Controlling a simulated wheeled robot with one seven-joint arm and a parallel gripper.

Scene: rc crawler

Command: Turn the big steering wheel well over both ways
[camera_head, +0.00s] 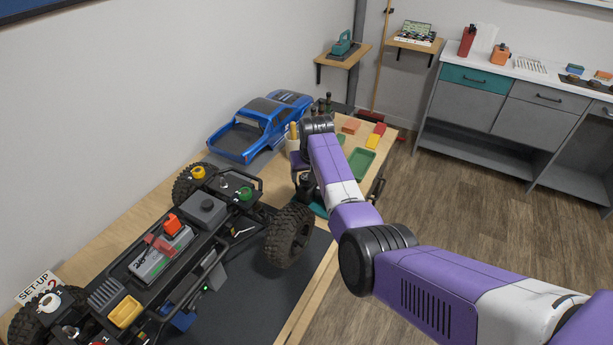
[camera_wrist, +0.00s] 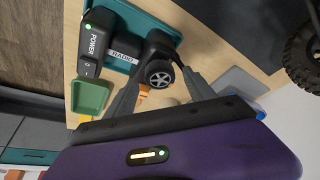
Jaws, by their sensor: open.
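The steering wheel (camera_wrist: 159,74) is a dark wheel with pale spokes, on the side of a black unit labelled RADIO (camera_wrist: 124,55). My gripper (camera_wrist: 161,82) is open, with one grey finger on each side of the wheel in the wrist view. The fingertips are close to the wheel's rim; I cannot tell whether they touch it. The unit sits in a teal tray (camera_wrist: 150,18) beside a POWER switch (camera_wrist: 87,70). In the head view my arm hides the wheel, and only a bit of the teal tray (camera_head: 319,209) shows.
The crawler chassis (camera_head: 150,262) stands on a dark mat left of my arm, its nearest tyre (camera_head: 289,236) close to it. A blue truck body (camera_head: 258,128) lies behind. A green tray (camera_head: 361,163) is right of my wrist. Open floor lies to the right.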

